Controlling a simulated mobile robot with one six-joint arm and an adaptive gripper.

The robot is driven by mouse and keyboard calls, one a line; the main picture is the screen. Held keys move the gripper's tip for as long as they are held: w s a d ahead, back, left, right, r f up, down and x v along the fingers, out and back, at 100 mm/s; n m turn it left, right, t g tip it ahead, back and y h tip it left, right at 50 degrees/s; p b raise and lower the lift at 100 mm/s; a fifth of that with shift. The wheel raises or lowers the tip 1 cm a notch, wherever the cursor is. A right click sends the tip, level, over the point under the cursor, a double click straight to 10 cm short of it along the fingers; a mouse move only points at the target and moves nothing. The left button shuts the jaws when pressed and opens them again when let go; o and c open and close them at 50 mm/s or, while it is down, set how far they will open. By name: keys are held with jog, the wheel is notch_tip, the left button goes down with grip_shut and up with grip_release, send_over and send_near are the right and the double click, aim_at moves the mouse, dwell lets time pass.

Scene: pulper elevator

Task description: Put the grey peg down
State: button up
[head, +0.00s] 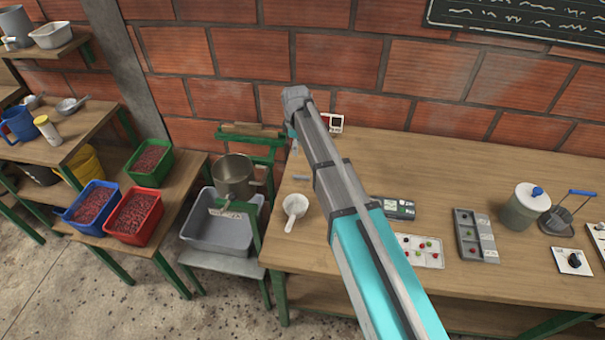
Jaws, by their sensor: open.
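My arm reaches up from the bottom right across the workbench (365,150). Its far end is in front of the brick wall, above the bench's back left corner. A small grey-blue rod (301,177), which may be the grey peg, lies on the bench just left of the arm. It is too small to tell for sure. Nothing is seen touching it.
A white scoop (295,207) lies near the bench's left edge. Right of my arm are a small device (400,209), a sample tray (421,250), a grey case (474,236) and a lidded jar (524,207). A pulper pot (233,177) stands left of the bench.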

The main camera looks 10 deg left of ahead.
dwell(0.4)
jog(key=b, duration=0.9)
send_over(297, 176)
jog(key=f, duration=0.8)
jog(key=shift+w+f, duration=0.2)
jog(key=shift+f, duration=0.1)
jog(key=shift+f, duration=0.15)
jog(key=shift+s+f+b, duration=0.1)
jog(key=shift+f+b, duration=2.35)
jog(key=shift+b, duration=0.05)
grip_shut()
